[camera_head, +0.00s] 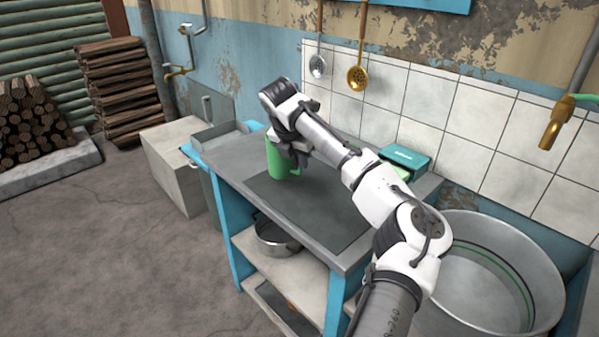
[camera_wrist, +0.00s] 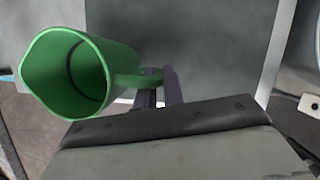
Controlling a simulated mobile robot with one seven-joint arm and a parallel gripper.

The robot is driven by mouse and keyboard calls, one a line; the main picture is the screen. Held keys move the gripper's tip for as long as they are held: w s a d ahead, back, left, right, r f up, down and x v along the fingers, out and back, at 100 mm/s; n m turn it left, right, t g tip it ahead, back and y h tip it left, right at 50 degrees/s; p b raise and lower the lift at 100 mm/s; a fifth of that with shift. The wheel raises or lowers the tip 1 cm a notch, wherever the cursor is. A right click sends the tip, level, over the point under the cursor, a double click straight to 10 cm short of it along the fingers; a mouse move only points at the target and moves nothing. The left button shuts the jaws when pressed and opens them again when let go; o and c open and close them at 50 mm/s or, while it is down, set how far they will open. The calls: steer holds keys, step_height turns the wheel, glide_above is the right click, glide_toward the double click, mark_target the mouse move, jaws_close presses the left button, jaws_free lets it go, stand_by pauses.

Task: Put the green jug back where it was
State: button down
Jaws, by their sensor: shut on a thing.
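The green jug (camera_head: 277,160) is upright at the left part of the work table's dark top (camera_head: 312,205). In the head view I cannot tell whether its base touches the surface. My gripper (camera_head: 292,152) is at the jug's right side, and the arm hides part of the jug. In the wrist view the jug (camera_wrist: 82,75) shows its open, empty-looking mouth toward the camera. My gripper's fingers (camera_wrist: 158,88) are shut on the jug's handle (camera_wrist: 135,80).
A teal box (camera_head: 405,160) stands at the table's back right. A metal pot (camera_head: 275,238) sits on the shelf below. A large metal tub (camera_head: 490,280) is at right. The table's front middle is clear.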

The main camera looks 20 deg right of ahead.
mark_target(300, 172)
steer(key=shift+f, duration=2.15)
steer(key=shift+f, duration=0.1)
steer(key=c, duration=1.5)
jaws_free()
